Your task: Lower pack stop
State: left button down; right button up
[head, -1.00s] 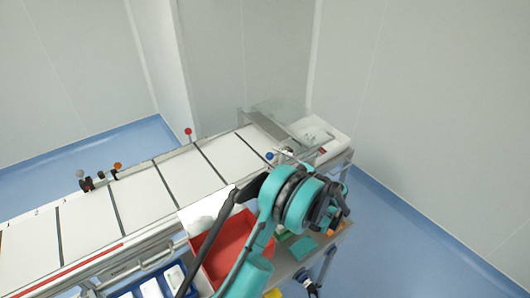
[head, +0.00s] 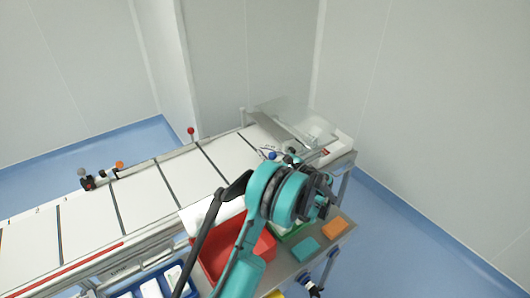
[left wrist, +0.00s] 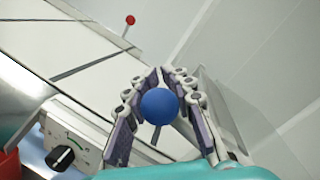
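The pack stop's blue ball knob (head: 271,155) stands at the near side of the conveyor's far right end. In the left wrist view the blue ball (left wrist: 157,104) shows on a dark stem, between the fingers. My left gripper (head: 289,156) is close to the right of the knob in the head view, partly hidden by my teal wrist. In the left wrist view its fingers (left wrist: 161,78) are apart, one on each side of the ball; I cannot tell whether they touch it. My right gripper is not in view.
The white conveyor bed (head: 140,195) runs to a clear guard (head: 292,122). A red bin (head: 212,258) and a shelf with teal (head: 305,249) and orange (head: 335,229) blocks lie below my arm. A black dial (left wrist: 62,157) is at lower left in the wrist view.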

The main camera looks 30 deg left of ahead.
pick_arm(q)
jog(key=shift+r, duration=0.1)
dwell(0.3)
jog(key=shift+w+d+r+m+t+y, duration=0.25)
jog(key=shift+w+d+r+m+t, duration=0.4)
jog(key=shift+w+r+m, duration=1.55)
jog(key=shift+w+d+r+m+t+y, duration=0.3)
jog(key=shift+w+d+r+m+t, duration=0.4)
jog(key=shift+m, duration=2.95)
jog(key=shift+w+d+r+m+t+y, duration=0.25)
jog(key=shift+w+d+r+m+t, duration=0.3)
jog(key=shift+w+r+m, duration=1.65)
jog(key=shift+s+f+m, duration=0.25)
jog(key=shift+f+m, duration=0.15)
jog(key=shift+f, duration=0.15)
jog(key=shift+s+f+m, duration=0.25)
jog(key=shift+f+m, duration=0.1)
jog(key=shift+f, duration=0.15)
jog(key=c, duration=1.3)
grip_release()
jog(key=shift+d+f, duration=0.1)
jog(key=shift+d, duration=0.05)
